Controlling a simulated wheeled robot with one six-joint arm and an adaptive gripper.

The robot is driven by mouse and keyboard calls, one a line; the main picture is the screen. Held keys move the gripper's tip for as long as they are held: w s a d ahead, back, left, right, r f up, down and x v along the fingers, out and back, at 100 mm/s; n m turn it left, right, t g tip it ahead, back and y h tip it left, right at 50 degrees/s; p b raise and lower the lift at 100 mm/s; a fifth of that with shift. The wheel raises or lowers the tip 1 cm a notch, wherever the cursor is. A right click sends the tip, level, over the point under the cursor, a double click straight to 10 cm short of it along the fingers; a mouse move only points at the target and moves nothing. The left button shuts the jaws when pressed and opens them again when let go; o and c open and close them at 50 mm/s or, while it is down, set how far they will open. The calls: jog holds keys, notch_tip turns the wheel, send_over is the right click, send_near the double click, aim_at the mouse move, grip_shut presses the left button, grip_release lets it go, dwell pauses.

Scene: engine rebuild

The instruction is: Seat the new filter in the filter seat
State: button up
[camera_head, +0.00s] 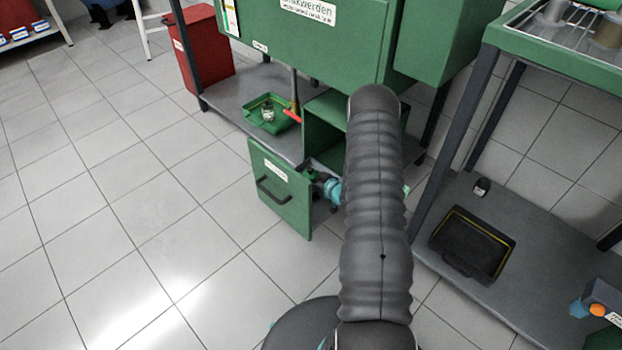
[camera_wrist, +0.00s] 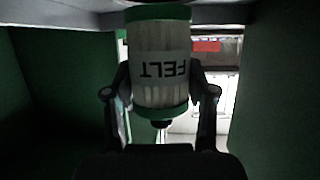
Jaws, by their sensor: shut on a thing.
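The filter (camera_wrist: 160,90) is a pale ribbed cylinder with green end caps and a label reading FELT, upside down in the wrist view. My gripper (camera_wrist: 160,78) is shut around its middle, one finger on each side. The filter's upper end in the picture reaches a grey surface (camera_wrist: 60,14); whether it touches cannot be told. I cannot make out the filter seat in either view. In the head view my arm reaches to a small open green cabinet (camera_head: 326,122), and the filter and fingertips are hidden there.
Green walls (camera_wrist: 275,90) stand close on both sides in the wrist view. The cabinet's open door (camera_head: 282,195) stands left of my wrist. A green tray (camera_head: 258,121) lies on the shelf at left. A black tray (camera_head: 449,262) lies on the right-hand shelf. The floor at left is clear.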

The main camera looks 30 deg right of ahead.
aim_at(316, 198)
jog(key=shift+f+b, duration=0.6)
jog(key=shift+f, duration=0.1)
jog(key=o, duration=0.9)
jog(key=shift+o, duration=0.4)
jog(key=shift+s+a+f, duration=0.1)
jog(key=shift+s, duration=0.65)
jog(key=shift+s+d+r+p, duration=0.45)
jog(key=shift+s+r, duration=0.2)
jog(key=shift+s, duration=0.1)
jog(key=shift+v, duration=0.85)
jog(key=p+v, duration=0.1)
jog(key=v, duration=0.5)
jog(key=shift+p, duration=0.35)
